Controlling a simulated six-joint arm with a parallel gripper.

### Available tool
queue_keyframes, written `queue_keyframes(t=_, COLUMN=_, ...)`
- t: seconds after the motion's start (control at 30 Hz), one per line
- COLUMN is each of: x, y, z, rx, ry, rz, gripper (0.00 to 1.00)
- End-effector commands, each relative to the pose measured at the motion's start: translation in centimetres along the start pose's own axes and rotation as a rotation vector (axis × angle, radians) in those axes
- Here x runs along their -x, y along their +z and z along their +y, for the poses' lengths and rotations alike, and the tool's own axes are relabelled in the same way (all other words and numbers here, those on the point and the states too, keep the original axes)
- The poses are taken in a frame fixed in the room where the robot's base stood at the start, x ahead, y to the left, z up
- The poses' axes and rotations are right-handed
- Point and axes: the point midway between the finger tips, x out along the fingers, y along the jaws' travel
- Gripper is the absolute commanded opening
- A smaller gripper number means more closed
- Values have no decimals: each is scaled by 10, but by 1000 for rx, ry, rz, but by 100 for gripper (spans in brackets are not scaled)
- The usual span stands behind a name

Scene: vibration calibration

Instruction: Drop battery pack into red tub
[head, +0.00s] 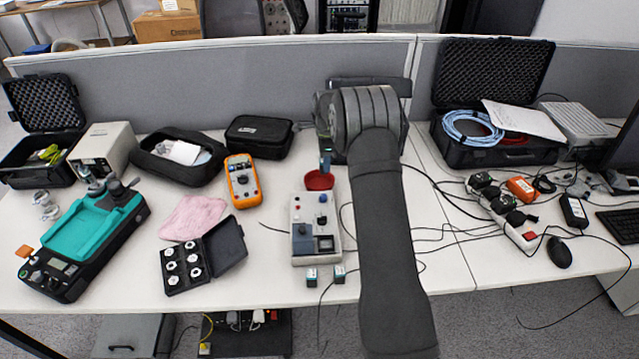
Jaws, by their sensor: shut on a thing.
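The red tub (319,181) is a small round dish just behind the grey control box, near the middle of the desk. My gripper (326,153) points down above the tub's rear right part. It is shut on a small dark battery pack (326,164), which is small in the view and partly hard to make out. The pack appears over the tub; whether it touches the tub cannot be told. Two more small packs with teal and white faces, a left one (311,274) and a right one (339,273), stand on the desk in front of the control box.
The grey control box (303,240) with knobs stands in front of the tub. An orange multimeter (243,182) and a black case (259,136) lie to the left. Black cables (440,230) cross the desk on the right. A grey partition (250,87) stands behind.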

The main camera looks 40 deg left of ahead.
Motion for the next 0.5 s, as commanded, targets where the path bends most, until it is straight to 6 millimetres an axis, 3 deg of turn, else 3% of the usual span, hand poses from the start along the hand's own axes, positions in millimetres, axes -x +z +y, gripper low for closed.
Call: queue_keyframes(t=0.5, x=-49, y=0, z=0, rx=0, ry=1, rz=0, gripper=1)
